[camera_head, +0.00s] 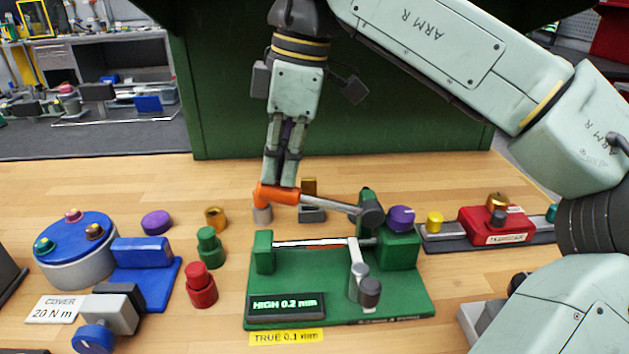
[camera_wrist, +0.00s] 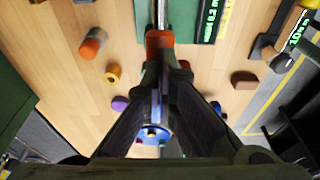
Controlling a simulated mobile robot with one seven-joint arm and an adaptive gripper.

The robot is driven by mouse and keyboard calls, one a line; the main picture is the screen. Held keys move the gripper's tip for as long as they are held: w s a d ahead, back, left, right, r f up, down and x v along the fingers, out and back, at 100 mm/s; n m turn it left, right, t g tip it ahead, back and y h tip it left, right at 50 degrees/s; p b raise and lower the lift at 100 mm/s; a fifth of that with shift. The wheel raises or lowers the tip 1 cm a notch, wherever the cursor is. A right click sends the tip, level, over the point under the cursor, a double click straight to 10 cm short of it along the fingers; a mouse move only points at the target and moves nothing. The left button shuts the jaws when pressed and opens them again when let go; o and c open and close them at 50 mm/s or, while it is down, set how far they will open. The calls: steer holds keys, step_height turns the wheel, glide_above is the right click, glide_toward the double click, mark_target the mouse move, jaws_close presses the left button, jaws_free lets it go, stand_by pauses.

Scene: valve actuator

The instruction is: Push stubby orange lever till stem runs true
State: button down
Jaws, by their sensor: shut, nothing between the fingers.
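The orange lever grip (camera_head: 282,194) sits on a grey metal shaft (camera_head: 335,203) that runs right to a dark pivot on the green fixture (camera_head: 340,285). My gripper (camera_head: 283,182) is shut, pointing down, with its fingertips right at the orange grip; I cannot tell whether they touch. In the wrist view the orange grip (camera_wrist: 160,42) shows just beyond my fingertips (camera_wrist: 160,68). The thin stem (camera_head: 310,242) lies level between the fixture's two green posts. The fixture's display (camera_head: 286,304) reads HIGH 0.2 mm, above a yellow label (camera_head: 286,337) reading TRUE 0.1 mm.
A dial gauge arm (camera_head: 362,280) stands at the stem. Green (camera_head: 209,246) and red (camera_head: 202,286) knobs and a blue-topped drum (camera_head: 77,245) stand left. A red block (camera_head: 497,226) stands right. The green panel (camera_head: 220,90) rises behind.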

mark_target(274, 186)
steer(key=shift+a+f, duration=0.1)
steer(key=shift+f, duration=0.15)
stand_by(0.3)
steer(key=shift+a+f+b, duration=0.15)
steer(key=shift+f+b, duration=0.35)
steer(key=shift+f, duration=0.3)
stand_by(0.3)
steer(key=shift+a+f+b, duration=0.25)
steer(key=shift+f+b, duration=0.3)
